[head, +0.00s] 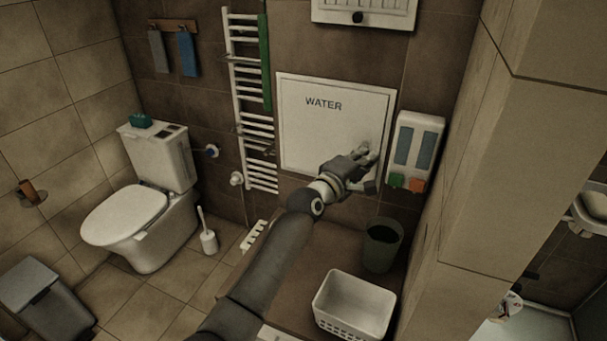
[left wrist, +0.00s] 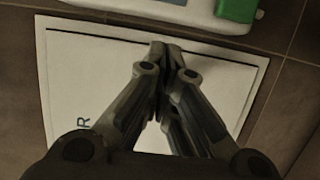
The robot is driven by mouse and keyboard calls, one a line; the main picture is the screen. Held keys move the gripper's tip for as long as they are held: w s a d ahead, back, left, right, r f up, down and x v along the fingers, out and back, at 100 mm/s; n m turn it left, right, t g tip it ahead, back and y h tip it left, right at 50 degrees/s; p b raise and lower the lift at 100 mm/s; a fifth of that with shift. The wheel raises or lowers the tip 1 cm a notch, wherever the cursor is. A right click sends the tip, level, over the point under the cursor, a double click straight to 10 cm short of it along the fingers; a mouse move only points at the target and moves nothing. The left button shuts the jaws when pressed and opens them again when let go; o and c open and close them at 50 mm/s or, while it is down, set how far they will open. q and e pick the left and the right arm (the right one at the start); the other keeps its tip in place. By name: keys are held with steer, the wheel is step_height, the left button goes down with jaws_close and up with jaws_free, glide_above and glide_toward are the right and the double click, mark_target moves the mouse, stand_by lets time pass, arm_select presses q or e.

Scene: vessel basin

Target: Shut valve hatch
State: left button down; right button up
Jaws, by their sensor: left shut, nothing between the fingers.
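The valve hatch (head: 310,130) is a white square panel marked WATER on the brown tiled wall. Its door looks flush, or nearly flush, with its frame. It also shows in the left wrist view (left wrist: 85,70), with one letter of the label visible. My left gripper (head: 368,152) is shut and empty in front of the hatch's lower right part. In the left wrist view its closed fingertips (left wrist: 170,48) lie over the panel near one edge; I cannot tell whether they touch it. The gripper hides part of the hatch's lower right corner. My right gripper is in neither view.
A dispenser (head: 416,150) hangs close right of the hatch. A towel radiator (head: 240,90) stands left of it. Below are a dark bin (head: 381,246) and a white basket (head: 352,306). A toilet (head: 140,215) is at left; a wall corner juts out at right.

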arm_select(q)
steer(key=v, duration=1.2)
steer(key=s+a+f+m+g+y, duration=0.2)
steer(key=s+a+f+m+y, duration=0.1)
steer(key=s+a+f, duration=0.5)
steer(key=s+a+f+m+g+y, duration=0.2)
steer(key=s+a+f+m, duration=0.3)
steer(key=f, duration=0.6)
steer(key=s+a+f+m+g+y, duration=0.1)
steer(key=s+a+f+g+y, duration=0.1)
steer(key=s+a, duration=0.45)
steer(key=s+a+f+m+g+y, duration=0.2)
steer(key=s+a+f, duration=0.1)
steer(key=s, duration=0.6)
steer(key=s+a+f+m+g+y, duration=0.1)
steer(key=s+a+f+g+y, duration=0.1)
steer(key=s+a, duration=0.45)
steer(key=s+d+f+g+b, duration=0.1)
steer(key=s+f, duration=0.1)
steer(key=f, duration=1.3)
steer(key=s+d+f+b, duration=0.1)
steer(key=f+b, duration=0.1)
steer(key=f, duration=1.2)
steer(key=s+a+f+g+b, duration=0.1)
steer(key=s+a+f+b, duration=0.1)
steer(key=s+f, duration=1.4)
steer(key=shift+s+a+f+g, duration=0.2)
steer(key=shift+a+f+g, duration=0.1)
steer(key=shift+a+f, duration=0.45)
